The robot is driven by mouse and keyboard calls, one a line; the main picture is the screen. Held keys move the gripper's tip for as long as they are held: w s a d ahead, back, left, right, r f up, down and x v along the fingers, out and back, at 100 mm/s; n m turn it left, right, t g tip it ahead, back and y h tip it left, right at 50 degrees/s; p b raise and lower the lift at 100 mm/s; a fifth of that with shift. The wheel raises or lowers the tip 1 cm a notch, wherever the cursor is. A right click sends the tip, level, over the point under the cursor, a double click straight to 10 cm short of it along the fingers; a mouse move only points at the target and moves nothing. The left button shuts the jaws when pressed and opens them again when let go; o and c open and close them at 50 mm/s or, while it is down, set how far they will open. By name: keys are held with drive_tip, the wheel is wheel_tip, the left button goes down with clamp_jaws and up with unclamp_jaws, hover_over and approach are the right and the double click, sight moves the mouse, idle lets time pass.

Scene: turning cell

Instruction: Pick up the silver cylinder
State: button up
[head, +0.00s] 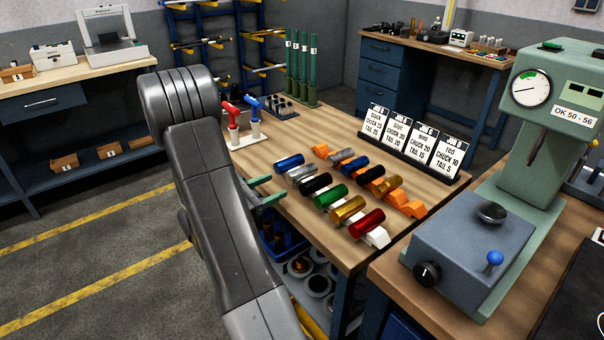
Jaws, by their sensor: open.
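A silver cylinder (302,173) lies on its side in the near row on the wooden table, between a blue cylinder (289,162) and a black cylinder (317,183). A second silver cylinder (341,155) lies in the far row, left of another blue cylinder (355,163). My gripper (268,190) shows as two green fingers sticking out from behind my arm, spread apart with nothing seen between them. It is at the table's left edge, left of and apart from the near row. My arm hides the rest of it.
Green (331,196), gold (348,208) and red (367,222) cylinders continue the near row. Number cards (412,145) stand behind the rows. Red- and blue-handled tools (241,125) stand at the table's far left. A green press-like machine (548,115) stands at right. Bare tabletop lies left of the rows.

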sight(289, 180)
drive_tip(key=x, duration=0.5)
drive_tip(key=shift+s+p, duration=0.15)
drive_tip(key=shift+p, duration=0.15)
drive_tip(key=shift+r, duration=0.1)
clamp_jaws()
